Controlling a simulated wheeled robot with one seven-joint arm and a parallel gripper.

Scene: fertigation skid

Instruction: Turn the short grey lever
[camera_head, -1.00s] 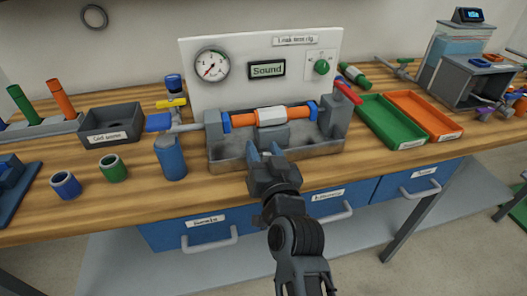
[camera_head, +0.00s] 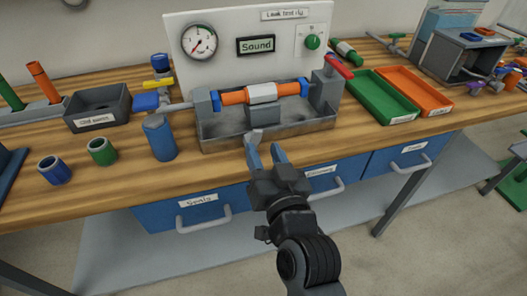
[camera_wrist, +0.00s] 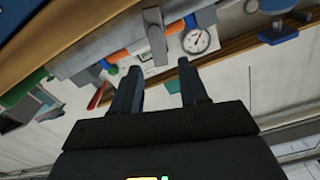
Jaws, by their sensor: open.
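A short grey lever-like piece (camera_wrist: 155,35) shows in the wrist view, ahead of the gap between my fingers. In the head view a small light-grey piece (camera_head: 254,134) stands at the tip of my left finger, in front of the test rig's grey trough (camera_head: 220,140); I cannot tell whether it is the same part. My gripper (camera_head: 266,152) is open in front of the trough, and its two fingers show apart with nothing between them in the wrist view (camera_wrist: 158,78). Contact with the grey piece cannot be told.
The rig holds an orange pipe with a white middle (camera_head: 262,93). A red lever (camera_head: 340,66) is at its right, a blue-handled one (camera_head: 146,102) at its left. A blue cylinder (camera_head: 160,138) stands left of the trough. Green (camera_head: 383,97) and orange (camera_head: 416,90) trays lie right.

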